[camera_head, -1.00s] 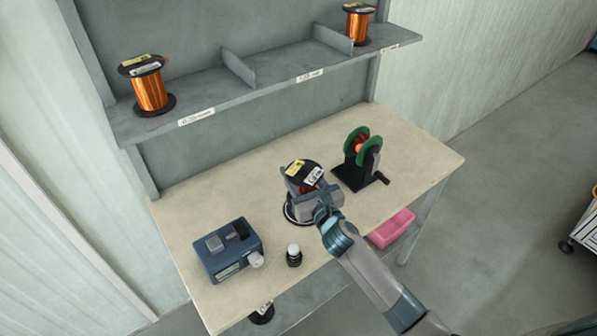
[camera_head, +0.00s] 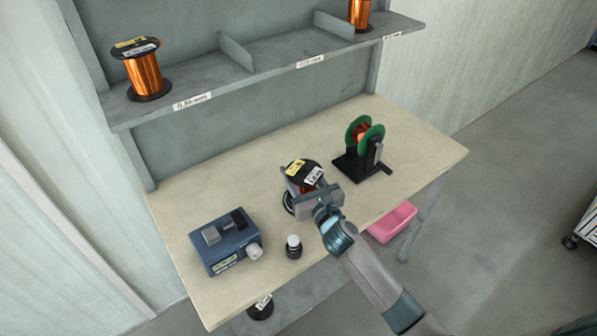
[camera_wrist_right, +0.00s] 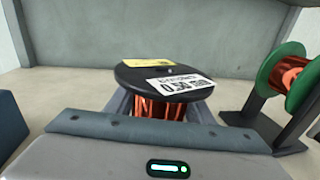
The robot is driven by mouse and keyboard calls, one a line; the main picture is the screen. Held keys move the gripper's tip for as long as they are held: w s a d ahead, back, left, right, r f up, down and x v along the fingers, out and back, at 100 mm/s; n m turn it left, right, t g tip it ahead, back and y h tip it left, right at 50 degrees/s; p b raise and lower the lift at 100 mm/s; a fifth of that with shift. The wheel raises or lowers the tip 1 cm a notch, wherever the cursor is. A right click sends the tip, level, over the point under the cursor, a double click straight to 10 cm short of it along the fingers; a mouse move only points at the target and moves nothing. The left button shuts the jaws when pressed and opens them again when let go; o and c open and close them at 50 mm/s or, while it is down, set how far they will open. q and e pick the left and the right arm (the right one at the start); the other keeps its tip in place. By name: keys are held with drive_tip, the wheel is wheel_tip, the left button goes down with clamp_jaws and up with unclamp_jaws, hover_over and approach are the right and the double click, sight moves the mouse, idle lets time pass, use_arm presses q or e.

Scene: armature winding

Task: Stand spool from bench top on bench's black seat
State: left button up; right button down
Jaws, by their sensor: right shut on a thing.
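The spool (camera_head: 302,173) has black flanges, copper wire, and a yellow and a white label on top. It is upright over the bench top, left of the green-reeled winder. My right gripper (camera_head: 318,200) is shut around the wire below the top flange, coming from the front. The wrist view also shows the spool (camera_wrist_right: 163,80) between the jaws, its label reading 0.50 mm. A dark round edge with a white rim, seemingly the black seat (camera_head: 288,203), shows beneath it. The gripper hides most of the spool's foot, so I cannot tell whether it touches. My left gripper is out of view.
The winder with a green reel (camera_head: 362,148) stands close right. A blue box (camera_head: 228,243) and a small black bottle with a white cap (camera_head: 294,246) are front left. Copper spools stand on the shelf (camera_head: 190,83). A pink bin (camera_head: 393,222) is below the bench top.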

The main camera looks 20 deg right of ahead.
drive_tip(key=shift+r, duration=0.15)
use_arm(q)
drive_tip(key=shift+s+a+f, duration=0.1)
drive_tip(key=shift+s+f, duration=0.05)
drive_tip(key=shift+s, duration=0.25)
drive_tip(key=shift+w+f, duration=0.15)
use_arm(e)
drive_tip(key=shift+f, duration=0.3)
